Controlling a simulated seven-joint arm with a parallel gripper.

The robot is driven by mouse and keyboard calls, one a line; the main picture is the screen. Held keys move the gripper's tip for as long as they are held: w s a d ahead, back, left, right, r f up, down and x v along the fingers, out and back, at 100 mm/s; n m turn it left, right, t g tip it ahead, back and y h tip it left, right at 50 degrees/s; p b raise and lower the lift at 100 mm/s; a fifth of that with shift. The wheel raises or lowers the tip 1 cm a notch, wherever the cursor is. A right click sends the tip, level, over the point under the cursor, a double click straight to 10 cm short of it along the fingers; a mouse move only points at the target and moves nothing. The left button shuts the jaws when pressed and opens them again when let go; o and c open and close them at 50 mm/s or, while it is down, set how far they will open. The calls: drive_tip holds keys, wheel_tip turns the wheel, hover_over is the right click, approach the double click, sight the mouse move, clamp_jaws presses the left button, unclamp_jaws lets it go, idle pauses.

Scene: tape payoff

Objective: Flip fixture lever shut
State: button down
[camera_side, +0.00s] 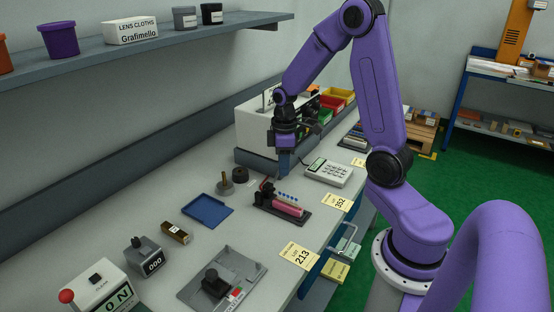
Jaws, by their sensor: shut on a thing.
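My gripper (285,149) points down over the middle of the bench, shut on a narrow blue piece (284,164). Its fingers are too small to make out clearly. The blue piece hangs just behind a dark fixture (294,214) that carries a pink bar and a row of small blue-and-white parts. A black block (265,193) with a thin reddish stick stands at the fixture's left end. I cannot tell which part is the lever. A second, grey plate fixture (246,264) with a black knob (214,283) lies at the front of the bench.
A grey counter box (145,256) and a red-knobbed box (103,289) stand front left. A shelf (130,50) overhangs the back.

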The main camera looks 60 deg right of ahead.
drive_tip(key=shift+s+a+f, duration=0.1)
drive_tip(key=shift+s+f, duration=0.4)
drive_tip(key=shift+s, duration=0.25)
drive_tip(key=shift+s+f, duration=0.45)
drive_tip(key=shift+s, duration=0.3)
drive_tip(key=shift+s+f, duration=0.3)
drive_tip(key=shift+f, duration=0.05)
drive_tip(key=shift+s+a+f, duration=0.15)
drive_tip(key=shift+s+f, duration=0.1)
drive_tip(key=shift+f, duration=0.1)
idle(0.5)
drive_tip(key=c, duration=1)
unclamp_jaws()
drive_tip(key=shift+o, duration=0.2)
drive_tip(key=shift+w, duration=0.1)
drive_tip(key=shift+r, duration=0.15)
